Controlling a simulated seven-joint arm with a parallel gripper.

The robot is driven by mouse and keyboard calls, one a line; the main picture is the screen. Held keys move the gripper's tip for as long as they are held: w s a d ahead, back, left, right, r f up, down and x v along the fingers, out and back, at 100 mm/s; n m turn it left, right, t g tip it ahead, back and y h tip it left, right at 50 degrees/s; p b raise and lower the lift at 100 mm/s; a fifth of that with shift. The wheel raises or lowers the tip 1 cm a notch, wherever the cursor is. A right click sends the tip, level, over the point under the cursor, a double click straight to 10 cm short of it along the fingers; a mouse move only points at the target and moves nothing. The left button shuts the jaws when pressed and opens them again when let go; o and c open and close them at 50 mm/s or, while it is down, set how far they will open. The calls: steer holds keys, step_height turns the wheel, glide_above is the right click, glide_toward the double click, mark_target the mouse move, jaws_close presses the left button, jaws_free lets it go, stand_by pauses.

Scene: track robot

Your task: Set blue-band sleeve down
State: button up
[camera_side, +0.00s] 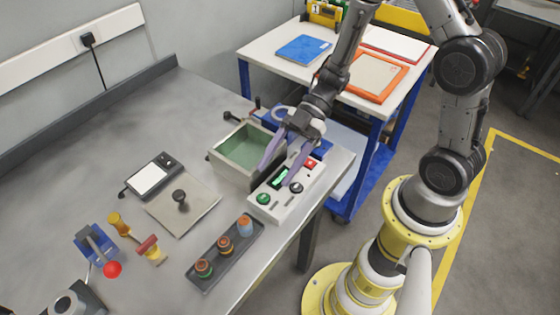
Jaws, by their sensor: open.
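A dark tray (212,268) near the front edge of the metal table holds three sleeves in a row. Nothing shows between the fingers. It is apart from the tray, up and to the right.
A green-lined bin (214,158) and a white control box (269,211) with knobs and a red button stand below my gripper. A metal plate with a black knob (182,215), a scale (150,178) and a blue lever device (88,240) lie left. The table's upper left is clear.

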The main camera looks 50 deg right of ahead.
steer(key=shift+d+r, duration=0.15)
steer(key=shift+d, duration=0.15)
steer(key=w+t+h, duration=0.1)
steer(key=w, duration=0.1)
steer(key=w+d+r+m+t, duration=0.1)
steer(key=w, duration=0.1)
steer(key=w+d+t+h, duration=0.1)
steer(key=w+t, duration=0.1)
steer(key=shift+d+r+h, duration=0.1)
steer(key=shift+r+h, duration=0.2)
steer(key=shift+r, duration=0.1)
steer(key=w+d+r+m+t+h, duration=0.4)
steer(key=d+r+m+t+h, duration=0.2)
steer(key=d+r+m+h, duration=0.45)
steer(key=s+d+r+m+g+h, duration=0.15)
steer(key=s+d+r+m, duration=0.3)
steer(key=s, duration=0.55)
steer(key=s+a+f+m+g+y, duration=0.1)
steer(key=s+a+m+g+y, duration=0.1)
steer(key=s, duration=1)
steer(key=a+g, duration=0.1)
steer(key=a, duration=0.1)
steer(key=shift+a+f, duration=0.15)
steer(key=shift+a, duration=0.2)
